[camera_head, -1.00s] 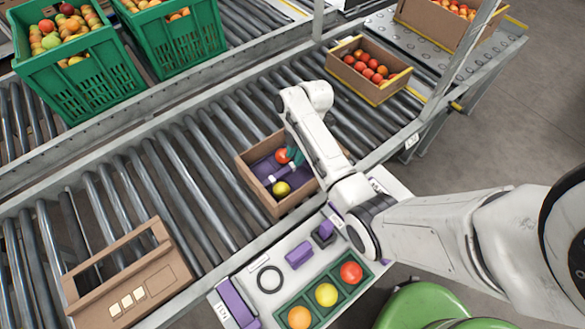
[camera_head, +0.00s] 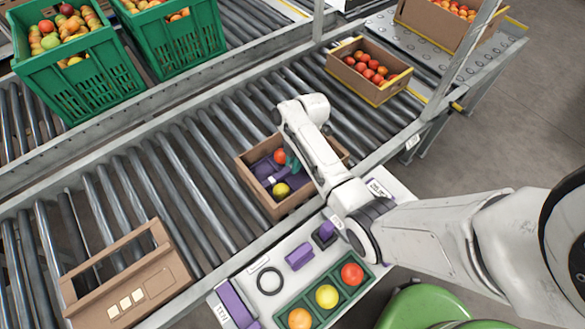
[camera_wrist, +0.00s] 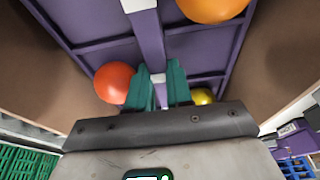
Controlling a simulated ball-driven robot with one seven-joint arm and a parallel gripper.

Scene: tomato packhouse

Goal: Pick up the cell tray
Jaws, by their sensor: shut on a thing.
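The purple cell tray (camera_head: 262,168) is inside an open cardboard box on the roller conveyor. It holds a red tomato (camera_head: 280,157) and a yellow one (camera_head: 281,190). In the wrist view the tray (camera_wrist: 105,55) fills the middle, with the red tomato (camera_wrist: 114,82) left of the fingers, an orange tomato (camera_wrist: 212,8) beyond and the yellow one (camera_wrist: 202,96) at right. My gripper (camera_wrist: 158,85) has its teal fingers shut on the tray's raised middle bar (camera_wrist: 149,35). In the head view my gripper (camera_head: 292,160) is partly hidden by my arm. I cannot tell whether the tray is lifted.
The cardboard box (camera_head: 283,207) has walls close around the tray. A light bench (camera_head: 240,270) in front holds a green tray of tomatoes (camera_head: 327,308), a black ring and purple parts. A flat-fronted carton (camera_head: 135,285) and a tomato box (camera_head: 372,90) stand on the rollers.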

